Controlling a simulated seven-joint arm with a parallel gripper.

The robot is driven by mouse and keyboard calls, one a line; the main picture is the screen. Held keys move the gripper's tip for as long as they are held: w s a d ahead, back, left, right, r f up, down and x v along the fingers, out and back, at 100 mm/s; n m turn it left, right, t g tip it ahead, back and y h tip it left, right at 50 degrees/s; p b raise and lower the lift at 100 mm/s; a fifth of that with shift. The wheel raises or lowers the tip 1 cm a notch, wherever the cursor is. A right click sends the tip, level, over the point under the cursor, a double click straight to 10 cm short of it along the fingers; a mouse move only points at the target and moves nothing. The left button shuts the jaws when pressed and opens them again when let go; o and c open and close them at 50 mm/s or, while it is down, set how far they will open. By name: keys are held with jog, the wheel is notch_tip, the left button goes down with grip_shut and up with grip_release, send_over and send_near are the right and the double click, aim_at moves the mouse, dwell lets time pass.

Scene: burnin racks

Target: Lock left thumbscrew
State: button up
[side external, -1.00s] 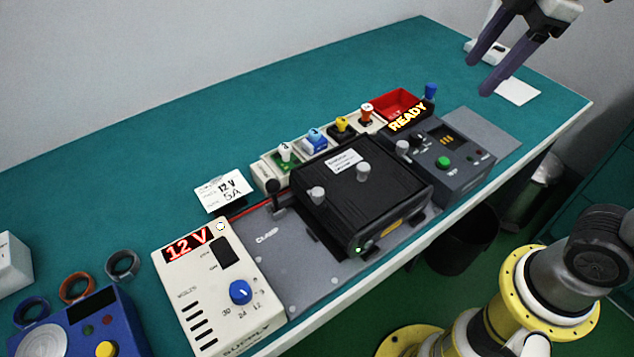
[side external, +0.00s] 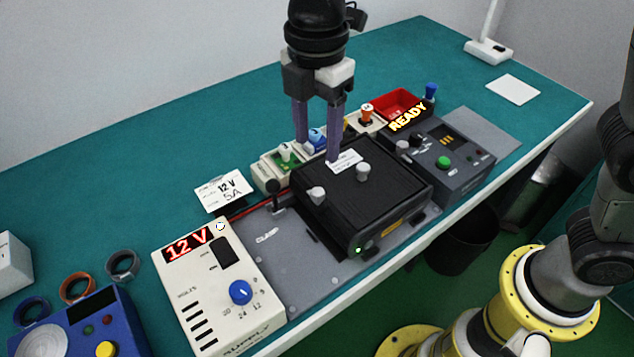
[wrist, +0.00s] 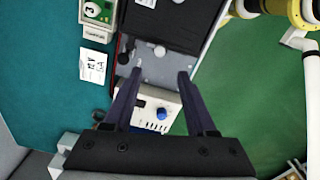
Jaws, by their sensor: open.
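The black unit (side external: 350,205) lies on the grey plate (side external: 275,250), with two grey thumbscrews on its top. The left thumbscrew (side external: 317,195) stands near the unit's left end. The right thumbscrew (side external: 363,171) stands further right. My gripper (side external: 318,148) points down with fingers apart and nothing between them, above the back left part of the unit and behind the left thumbscrew in the picture. In the wrist view my gripper (wrist: 160,73) is also open, and a grey knob (wrist: 159,50) shows just beyond the fingertips.
A cream supply (side external: 215,280) showing 12 V stands left of the plate, and a black-knobbed lever (side external: 273,188) stands by the unit's left back corner. Small coloured blocks line the back. A dark tester (side external: 450,160) reading READY stands at right.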

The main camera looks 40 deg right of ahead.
aim_at(317, 192)
notch_tip(317, 192, down, 11)
jog(key=shift+r, duration=0.1)
dwell(0.3)
grip_shut()
